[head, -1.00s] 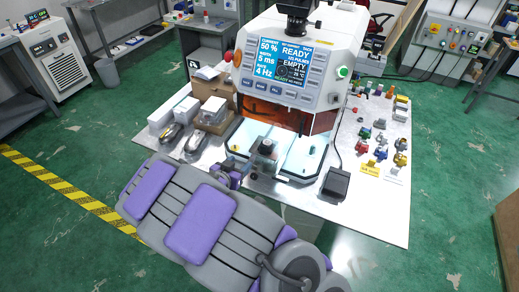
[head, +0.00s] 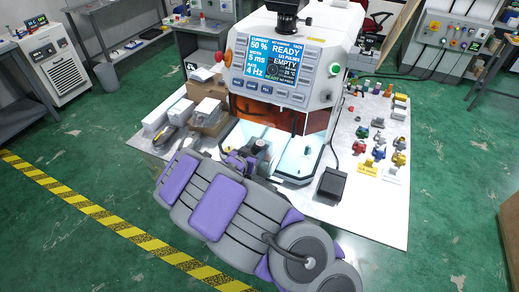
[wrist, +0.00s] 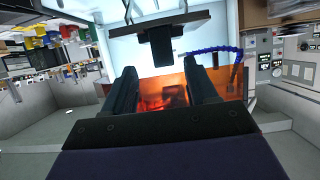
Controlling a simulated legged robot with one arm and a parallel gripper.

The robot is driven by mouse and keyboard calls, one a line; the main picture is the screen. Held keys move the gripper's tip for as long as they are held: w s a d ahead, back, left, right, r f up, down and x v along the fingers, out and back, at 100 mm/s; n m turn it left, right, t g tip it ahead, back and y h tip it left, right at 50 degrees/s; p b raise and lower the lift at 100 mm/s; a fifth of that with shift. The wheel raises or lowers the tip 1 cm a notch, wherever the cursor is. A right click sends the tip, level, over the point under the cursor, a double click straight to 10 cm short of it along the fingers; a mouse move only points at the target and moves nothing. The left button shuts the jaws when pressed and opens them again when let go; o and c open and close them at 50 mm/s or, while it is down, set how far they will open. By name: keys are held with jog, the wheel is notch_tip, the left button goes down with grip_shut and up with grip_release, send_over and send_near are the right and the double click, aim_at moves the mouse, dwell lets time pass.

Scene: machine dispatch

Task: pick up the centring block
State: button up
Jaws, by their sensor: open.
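The machine's open work bay (head: 296,160) has a pale, lit floor behind an orange shield. A dark block-like piece (head: 258,147) shows at the bay's front left, close to my gripper (head: 238,162). I cannot tell for sure that it is the centring block. In the wrist view, a dark block on a wider plate (wrist: 160,45) appears beyond the fingertips. My gripper (wrist: 162,88) is open there, with a gap between its two dark fingers and nothing held. My arm hides part of the bay's front edge.
The machine's screen (head: 272,65) reads READY and EMPTY. A black foot pedal (head: 332,183) lies right of the bay. Several small coloured parts (head: 378,135) stand on the right of the table. Boxes (head: 205,115) crowd the left. An orange shield (wrist: 220,80) shows behind the fingers.

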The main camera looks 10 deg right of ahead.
aim_at(255, 149)
jog(key=shift+d+b+x, duration=0.2)
jog(key=shift+b+x, duration=0.1)
jog(key=shift+x, duration=0.9)
jog(key=shift+w+f, duration=0.1)
jog(key=shift+f, duration=0.1)
jog(key=shift+w+a+f, duration=0.2)
jog(key=shift+w+a, duration=0.25)
jog(key=shift+a, duration=0.3)
jog(key=shift+d, duration=1)
jog(key=shift+c, duration=1.3)
jog(key=c, duration=0.3)
jog(key=shift+a, duration=0.7)
jog(key=c, duration=0.4)
jog(key=shift+d+r, duration=0.1)
jog(key=shift+d, duration=0.25)
grip_shut()
